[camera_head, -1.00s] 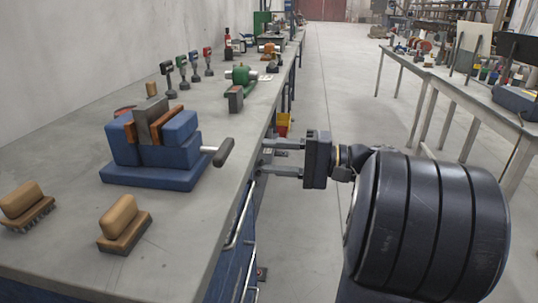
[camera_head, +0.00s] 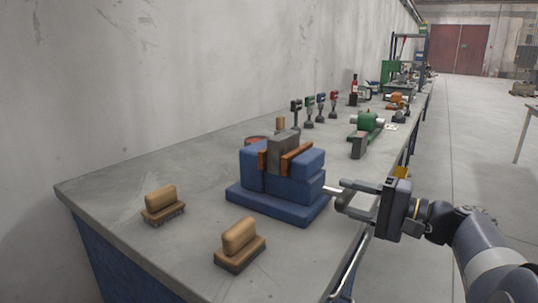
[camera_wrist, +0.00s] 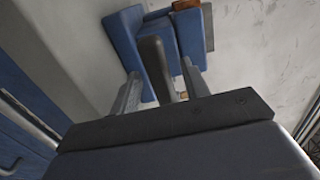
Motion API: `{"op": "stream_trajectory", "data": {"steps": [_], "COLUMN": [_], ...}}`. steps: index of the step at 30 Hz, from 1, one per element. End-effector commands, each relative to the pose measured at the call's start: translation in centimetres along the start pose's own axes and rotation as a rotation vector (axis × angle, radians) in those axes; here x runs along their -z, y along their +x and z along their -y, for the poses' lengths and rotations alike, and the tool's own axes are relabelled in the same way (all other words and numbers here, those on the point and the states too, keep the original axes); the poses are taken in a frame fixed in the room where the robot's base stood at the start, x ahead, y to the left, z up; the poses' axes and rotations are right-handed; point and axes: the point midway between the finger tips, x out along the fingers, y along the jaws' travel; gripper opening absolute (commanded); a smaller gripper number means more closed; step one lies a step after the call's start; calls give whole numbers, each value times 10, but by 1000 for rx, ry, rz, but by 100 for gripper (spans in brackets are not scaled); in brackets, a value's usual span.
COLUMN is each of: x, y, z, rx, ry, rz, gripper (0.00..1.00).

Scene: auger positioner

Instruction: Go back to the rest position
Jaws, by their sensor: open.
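A blue vise (camera_head: 290,190) with a grey block (camera_head: 284,152) between orange-brown jaw pads stands on the grey workbench. Its handle has a light rod (camera_head: 334,189) pointing right toward my gripper. My gripper (camera_head: 342,197) is open beside the vise at the bench's right edge, its fingers pointing left. In the wrist view the dark handle (camera_wrist: 155,62) shows between my two spread fingers (camera_wrist: 162,88), with a gap on each side. The blue vise (camera_wrist: 126,35) is beyond it. In the head view the handle's grip is largely hidden by my fingers.
Two wooden-handled brushes (camera_head: 162,204) (camera_head: 240,243) lie on the bench (camera_head: 120,190) in front of the vise. A green machine (camera_head: 368,122) and several small stands (camera_head: 309,110) are farther back. The floor (camera_head: 470,150) right of the bench is clear.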

Motion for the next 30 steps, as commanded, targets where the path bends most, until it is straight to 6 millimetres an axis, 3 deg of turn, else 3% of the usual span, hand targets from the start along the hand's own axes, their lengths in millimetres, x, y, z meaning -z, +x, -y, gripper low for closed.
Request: {"op": "stream_trajectory", "data": {"steps": [5,19,23,30], "x": [0,0,1,1], "y": [12,10,0,-36], "z": [0,0,1,2], "rx": [0,0,0,-1], "ry": [-1,9,0,0], "rz": [1,-1,-3,-6], "gripper": [44,44,44,44]}}
